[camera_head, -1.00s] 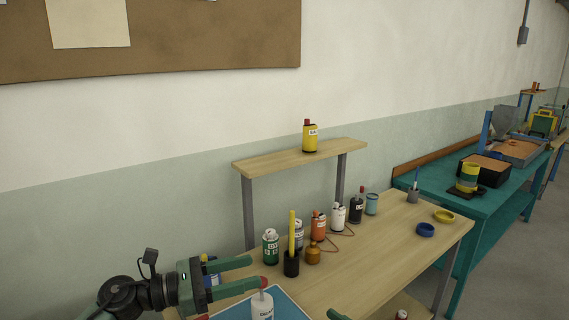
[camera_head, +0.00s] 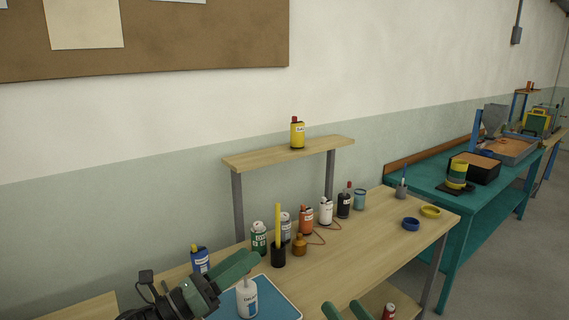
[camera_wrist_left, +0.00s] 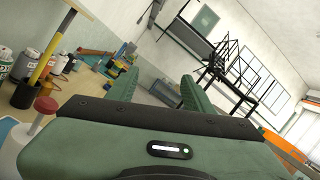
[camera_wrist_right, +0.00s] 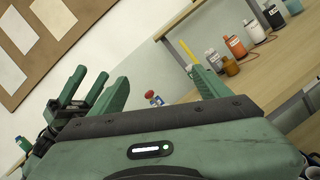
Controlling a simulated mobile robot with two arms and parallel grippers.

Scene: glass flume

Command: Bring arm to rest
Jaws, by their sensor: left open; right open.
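My left gripper (camera_head: 236,266) is at the lower left in the head view, its green fingers tilted up to the right above the bench. It is open, with nothing between the fingers in the left wrist view (camera_wrist_left: 158,92).
A blue can (camera_head: 200,260) is behind my left gripper. A raised shelf (camera_head: 290,153) holds a yellow can (camera_head: 297,133). Rolls of tape (camera_head: 411,224) lie at right.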

